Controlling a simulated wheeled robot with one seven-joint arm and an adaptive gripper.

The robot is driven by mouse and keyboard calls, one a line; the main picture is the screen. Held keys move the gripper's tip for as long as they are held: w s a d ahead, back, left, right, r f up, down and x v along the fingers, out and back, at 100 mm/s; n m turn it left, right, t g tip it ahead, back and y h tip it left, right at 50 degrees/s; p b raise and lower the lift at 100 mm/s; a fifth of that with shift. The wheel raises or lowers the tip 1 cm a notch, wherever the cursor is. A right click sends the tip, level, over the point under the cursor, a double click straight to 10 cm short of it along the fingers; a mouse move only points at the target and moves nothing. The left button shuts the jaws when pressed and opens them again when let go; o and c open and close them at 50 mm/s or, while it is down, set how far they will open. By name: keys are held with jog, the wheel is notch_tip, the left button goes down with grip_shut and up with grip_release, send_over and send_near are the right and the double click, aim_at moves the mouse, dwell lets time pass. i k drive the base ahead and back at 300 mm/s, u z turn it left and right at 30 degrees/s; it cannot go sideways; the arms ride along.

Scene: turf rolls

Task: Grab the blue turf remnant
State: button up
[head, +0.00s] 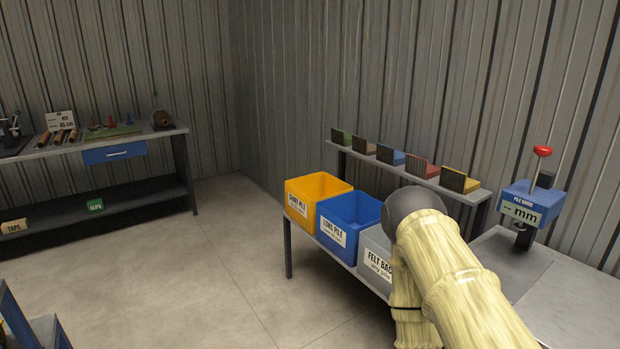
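A small blue piece with a dark upright back (397,158) stands in the middle of a row on the narrow grey shelf above the bins. It is the clearest blue piece that could be the turf remnant, but it is too small to tell for sure. My pale yellow arm with a dark grey rounded joint rises in front of the bins at the lower right. My gripper is not in view, so I cannot tell what it holds.
Below the shelf stand a yellow bin (302,205), a blue bin (332,236) and a grey felt bin (371,268), partly behind my arm. A blue pile gauge (531,201) stands on the right bench. A workbench (80,147) is at left. The floor between is clear.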

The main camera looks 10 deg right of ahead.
aim_at(390, 156)
jog(key=z, duration=0.25)
jog(key=i, duration=1.9)
jog(key=z, duration=0.3)
